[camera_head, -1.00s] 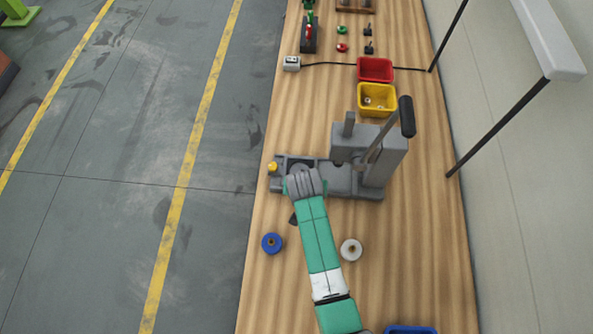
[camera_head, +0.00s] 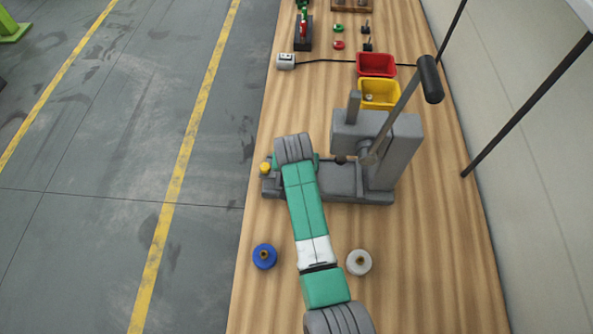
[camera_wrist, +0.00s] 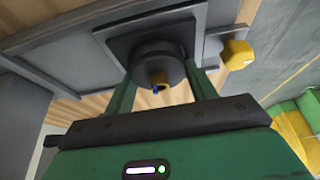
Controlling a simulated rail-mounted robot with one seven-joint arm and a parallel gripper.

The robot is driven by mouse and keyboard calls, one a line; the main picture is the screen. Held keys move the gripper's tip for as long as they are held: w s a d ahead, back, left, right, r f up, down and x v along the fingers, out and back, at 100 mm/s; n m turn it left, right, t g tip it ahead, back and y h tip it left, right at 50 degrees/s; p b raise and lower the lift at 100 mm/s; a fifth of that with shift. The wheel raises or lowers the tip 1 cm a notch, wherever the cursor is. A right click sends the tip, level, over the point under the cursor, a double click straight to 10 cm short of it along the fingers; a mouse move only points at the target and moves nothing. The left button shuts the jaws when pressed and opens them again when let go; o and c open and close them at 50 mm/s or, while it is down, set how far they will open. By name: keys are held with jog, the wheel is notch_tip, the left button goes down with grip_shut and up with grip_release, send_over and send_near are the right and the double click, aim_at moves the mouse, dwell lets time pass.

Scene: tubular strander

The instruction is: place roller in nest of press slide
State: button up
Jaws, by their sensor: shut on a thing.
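My gripper (camera_wrist: 162,88) is shut on a dark grey roller (camera_wrist: 158,62) with a brass-coloured centre. The green fingers sit on either side of it. In the wrist view the roller is in front of a square dark plate of the press slide (camera_wrist: 113,36); I cannot tell whether it touches or is seated in the nest. In the head view my wrist covers the roller and the gripper tips, over the left end of the press's grey base (camera_head: 335,182). A yellow knob (camera_head: 265,168) is at that end; it also shows in the wrist view (camera_wrist: 236,52).
The press column (camera_head: 388,140) and its long lever (camera_head: 430,80) rise right of my wrist. A blue spool (camera_head: 264,257) and a white spool (camera_head: 359,263) stand on the wooden bench nearer me. Yellow (camera_head: 379,95) and red (camera_head: 376,64) bins are behind the press.

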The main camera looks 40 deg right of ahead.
jog(key=shift+w+r, duration=0.1)
jog(key=shift+r, duration=0.05)
jog(key=shift+f, duration=0.25)
jog(key=o, duration=1.4)
jog(key=shift+f, duration=0.2)
jog(key=shift+c, duration=0.2)
jog(key=shift+o, duration=0.2)
jog(key=p+v, duration=0.2)
jog(key=v, duration=1)
jog(key=shift+r+p, duration=0.3)
jog(key=shift+r, duration=0.15)
